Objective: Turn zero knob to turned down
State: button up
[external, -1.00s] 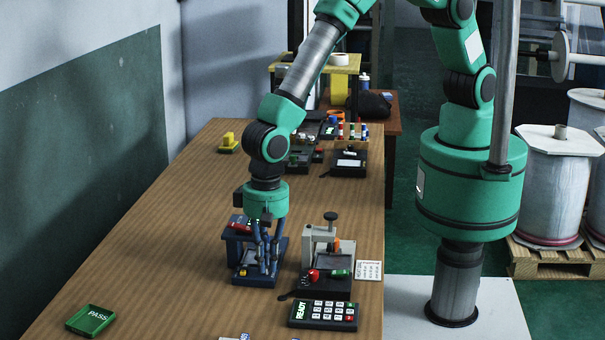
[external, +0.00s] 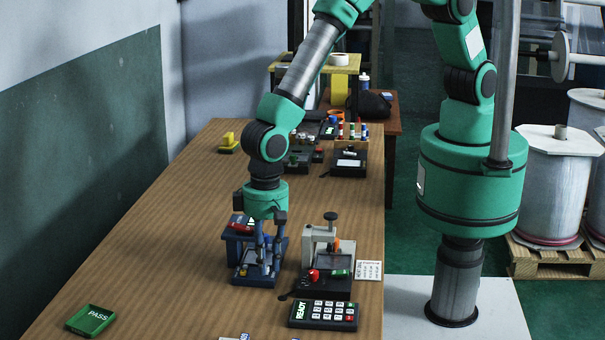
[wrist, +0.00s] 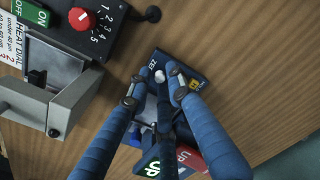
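The zero knob (wrist: 160,76) is a small pale round knob on the dark blue base of a gauge (wrist: 195,75), beside a white label. The gauge also stands on the bench in the external view (external: 244,272). My gripper (wrist: 157,80) has blue jointed fingers and points down over the gauge base. Its two front fingertips stand apart on either side of the knob, with a third finger behind. Contact with the knob cannot be made out. In the external view my gripper (external: 262,268) hides the knob.
A sealer with a red numbered heat dial (wrist: 82,18) stands close to the right of the gauge in the external view. A keypad (external: 323,314) reading READY lies in front, and a green PASS tray (external: 90,320) lies front left. The bench left of the gauge is clear.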

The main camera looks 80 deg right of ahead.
jog(key=shift+w+d+f+m, duration=0.1)
jog(key=shift+d+m, duration=0.05)
jog(key=shift+m, duration=0.25)
dwell(0.5)
jog(key=m+b, duration=0.1)
jog(key=m, duration=0.2)
jog(key=shift+m, duration=0.4)
notch_tip(320, 180, up, 14)
jog(key=p, duration=0.2)
jog(key=w+d+r+n+t, duration=0.1)
jog(key=w+d+r, duration=0.2)
jog(key=d+r, duration=1.1)
jog(key=shift+d+r+n+y, duration=0.3)
jog(key=shift+d+r+n, duration=0.1)
jog(key=shift+r, duration=0.05)
jog(key=s+a+f+m+g+h, duration=0.1)
jog(key=s+a+f+m, duration=0.2)
jog(key=a+f, duration=1.2)
jog(key=shift+m, duration=0.6)
jog(key=shift+f, duration=0.1)
